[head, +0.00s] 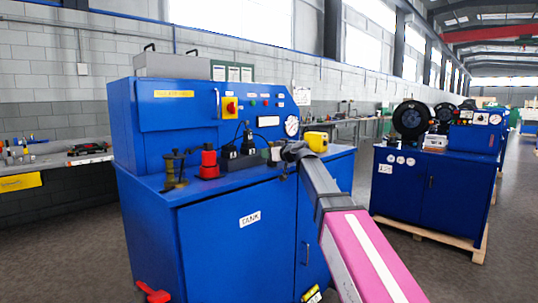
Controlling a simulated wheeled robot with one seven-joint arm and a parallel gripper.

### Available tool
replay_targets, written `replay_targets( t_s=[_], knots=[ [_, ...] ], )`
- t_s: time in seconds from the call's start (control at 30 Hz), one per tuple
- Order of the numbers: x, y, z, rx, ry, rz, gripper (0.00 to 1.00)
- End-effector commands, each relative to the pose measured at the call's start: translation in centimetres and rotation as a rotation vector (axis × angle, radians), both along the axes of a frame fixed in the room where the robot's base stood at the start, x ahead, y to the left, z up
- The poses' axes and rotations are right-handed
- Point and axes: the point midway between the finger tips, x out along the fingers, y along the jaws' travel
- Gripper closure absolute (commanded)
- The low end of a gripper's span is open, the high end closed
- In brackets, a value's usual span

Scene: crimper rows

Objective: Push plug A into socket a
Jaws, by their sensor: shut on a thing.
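My gripper (278,154) is at the far end of my arm, above the right part of the blue cabinet's worktop. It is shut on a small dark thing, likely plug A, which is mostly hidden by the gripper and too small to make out. A long black block (243,163) lies on the worktop just left of the gripper, and looks like the socket block. Upright black plugs (247,143) with thin cables stand on or behind it. No letters are readable, so I cannot tell which is socket a, or whether the held thing touches the block.
The blue cabinet (240,235) has a raised back panel with a gauge (292,126) and switch. A red bottle-like thing (208,163) and a brass fitting (175,170) stand left of the block. A yellow thing (317,141) stands behind my arm. Red item (153,293) on floor.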

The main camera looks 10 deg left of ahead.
Motion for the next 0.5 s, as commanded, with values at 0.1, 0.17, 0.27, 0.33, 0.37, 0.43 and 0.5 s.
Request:
replay_targets(
  t_s=[0.1, 0.17, 0.27, 0.33, 0.37, 0.43, 0.5],
  knots=[
    [-0.01, 0.01, -0.14, 0.0, 0.0, 0.0, 0.5],
    [-0.01, 0.01, -0.14, 0.0, 0.0, 0.0, 0.41],
    [-0.01, 0.01, -0.14, 0.0, 0.0, 0.0, 0.41],
    [-0.01, 0.01, -0.14, 0.0, 0.0, 0.0, 0.41],
    [-0.01, 0.01, -0.14, 0.0, 0.0, 0.0, 0.41],
    [0.0, 0.0, -0.06, 0.0, 0.0, 0.0, 0.41],
    [-0.05, -0.05, 0.17, 0.0, 0.0, 0.0, 0.41]
  ],
)
